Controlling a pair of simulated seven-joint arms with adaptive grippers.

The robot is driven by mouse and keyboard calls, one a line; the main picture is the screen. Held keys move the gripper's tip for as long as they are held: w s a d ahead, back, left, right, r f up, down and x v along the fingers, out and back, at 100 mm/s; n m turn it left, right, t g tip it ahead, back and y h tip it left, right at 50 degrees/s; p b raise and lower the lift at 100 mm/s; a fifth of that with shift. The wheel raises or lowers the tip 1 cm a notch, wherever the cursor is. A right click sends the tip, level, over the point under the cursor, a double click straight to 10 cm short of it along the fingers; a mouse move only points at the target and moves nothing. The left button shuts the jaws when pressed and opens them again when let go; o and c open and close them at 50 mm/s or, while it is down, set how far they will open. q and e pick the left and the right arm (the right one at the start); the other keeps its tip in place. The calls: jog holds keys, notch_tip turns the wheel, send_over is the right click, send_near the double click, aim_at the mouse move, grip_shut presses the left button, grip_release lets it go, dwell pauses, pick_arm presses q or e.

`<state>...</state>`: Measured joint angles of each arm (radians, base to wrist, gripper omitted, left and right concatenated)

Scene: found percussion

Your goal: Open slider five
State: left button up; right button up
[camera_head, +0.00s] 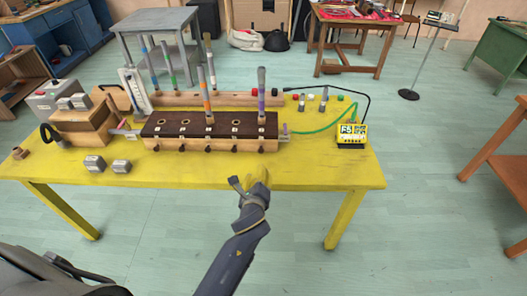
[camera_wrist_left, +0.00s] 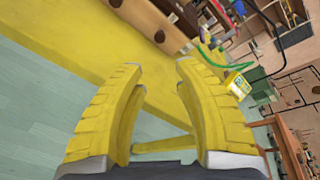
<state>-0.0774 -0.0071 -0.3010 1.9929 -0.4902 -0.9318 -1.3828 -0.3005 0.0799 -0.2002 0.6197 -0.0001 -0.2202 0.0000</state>
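The long wooden block (camera_head: 205,144) with a dark top lies on the yellow table. The label numbers are too small to read; the rightmost knob (camera_head: 261,149) is near the block's right end. My left gripper (camera_head: 258,177) is low over the table's front edge, in front of that end and apart from the knob. In the left wrist view its yellow fingers (camera_wrist_left: 160,66) are spread and empty, with the block's front and a dark knob (camera_wrist_left: 160,36) beyond them. My right gripper is not in view.
Coloured tubes (camera_head: 261,85) stand upright in and behind the block. A yellow meter (camera_head: 352,134) with a green cable sits to the right. Small grey weights (camera_head: 95,163) and a wooden box (camera_head: 83,124) are at left. The table's front right (camera_head: 325,172) is clear.

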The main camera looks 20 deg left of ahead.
aim_at(261, 152)
pick_arm(q)
jog(key=x, duration=1.7)
jog(key=shift+w+a, duration=0.1)
jog(key=shift+w, duration=0.1)
grip_shut()
